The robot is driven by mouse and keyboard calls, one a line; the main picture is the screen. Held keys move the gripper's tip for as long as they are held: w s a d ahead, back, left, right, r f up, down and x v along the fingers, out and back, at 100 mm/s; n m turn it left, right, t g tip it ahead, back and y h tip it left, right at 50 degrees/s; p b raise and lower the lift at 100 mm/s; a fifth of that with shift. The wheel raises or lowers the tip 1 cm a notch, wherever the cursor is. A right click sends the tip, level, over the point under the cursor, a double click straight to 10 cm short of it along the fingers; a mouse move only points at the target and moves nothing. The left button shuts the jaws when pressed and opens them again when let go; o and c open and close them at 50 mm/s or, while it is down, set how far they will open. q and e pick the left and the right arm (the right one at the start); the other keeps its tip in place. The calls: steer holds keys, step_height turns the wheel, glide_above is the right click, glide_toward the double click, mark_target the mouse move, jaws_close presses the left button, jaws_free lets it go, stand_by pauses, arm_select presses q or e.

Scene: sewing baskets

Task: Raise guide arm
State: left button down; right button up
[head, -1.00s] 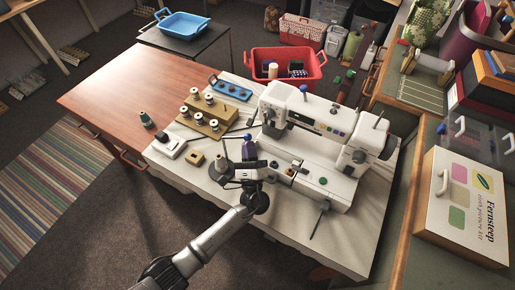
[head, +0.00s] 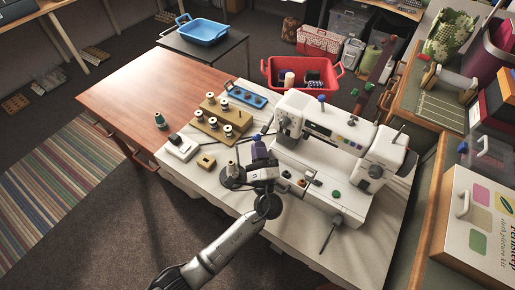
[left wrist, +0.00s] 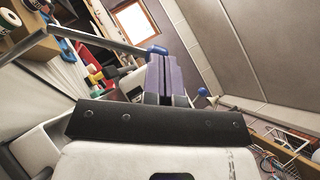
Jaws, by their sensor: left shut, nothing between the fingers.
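The white sewing machine (head: 352,148) stands on the cloth-covered part of the table. My left gripper (head: 257,146) is at its left front, its purple fingers together and empty. In the left wrist view the fingers (left wrist: 160,72) point away from the camera. A metal bar with a blue ball tip (left wrist: 157,49), which looks like the guide arm, crosses from the upper left. Its tip shows close to the fingertips; I cannot tell if they touch. In the head view the gripper hides much of that spot. My right gripper is not in view.
A wooden rack of spools (head: 212,128), a blue tray (head: 247,94) and a small white box (head: 181,147) lie left of the machine. A red basket (head: 303,72) stands behind it. The bare wood at the table's left (head: 130,100) is mostly clear.

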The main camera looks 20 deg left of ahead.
arm_select(q)
steer(key=b+v, duration=0.3)
steer(key=v, duration=1.1)
steer(key=shift+b, duration=0.35)
steer(key=shift+f, duration=0.15)
